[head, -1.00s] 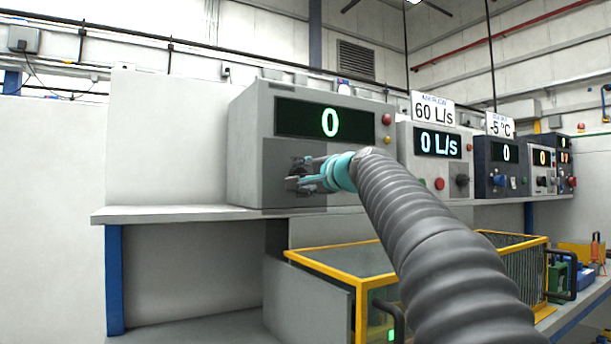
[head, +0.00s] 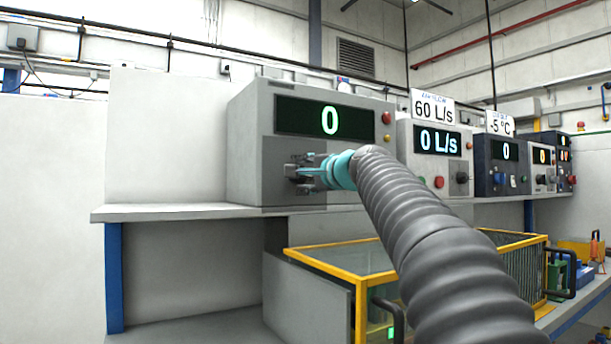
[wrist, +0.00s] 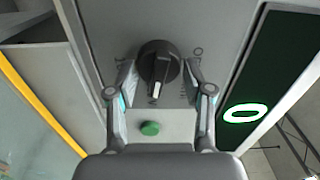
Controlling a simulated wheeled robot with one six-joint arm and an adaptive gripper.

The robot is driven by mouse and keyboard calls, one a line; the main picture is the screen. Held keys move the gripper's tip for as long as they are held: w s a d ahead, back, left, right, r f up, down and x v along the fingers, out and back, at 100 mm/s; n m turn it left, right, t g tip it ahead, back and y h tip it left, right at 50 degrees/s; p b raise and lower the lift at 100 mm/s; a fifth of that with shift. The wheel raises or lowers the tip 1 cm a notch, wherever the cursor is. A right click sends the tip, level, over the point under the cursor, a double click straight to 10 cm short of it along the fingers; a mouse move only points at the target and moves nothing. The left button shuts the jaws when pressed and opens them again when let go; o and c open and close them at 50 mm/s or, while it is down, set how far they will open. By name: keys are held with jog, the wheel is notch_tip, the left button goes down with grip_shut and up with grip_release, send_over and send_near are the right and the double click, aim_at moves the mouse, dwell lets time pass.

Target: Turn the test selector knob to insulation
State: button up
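The black selector knob (wrist: 158,62) with a white pointer mark sits on the grey panel of the left test unit (head: 250,135). In the wrist view its pointer faces down the picture, toward the green button (wrist: 150,128). My gripper (head: 298,172) is at the panel; in the wrist view its two fingers are spread, one on each side of the knob, with gaps visible between fingers and knob. Lettering on the panel beside the knob is partly hidden by the fingers and too small to read. In the head view my gripper hides most of the knob.
The unit's display (head: 325,119) reads 0. Red (head: 386,118) and yellow buttons are at its right edge. Other units stand to the right on the same shelf (head: 175,213). A yellow-framed bin (head: 330,265) stands below.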

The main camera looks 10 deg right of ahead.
jog(key=shift+o, duration=1)
jog(key=shift+s, duration=0.1)
jog(key=v, duration=1.2)
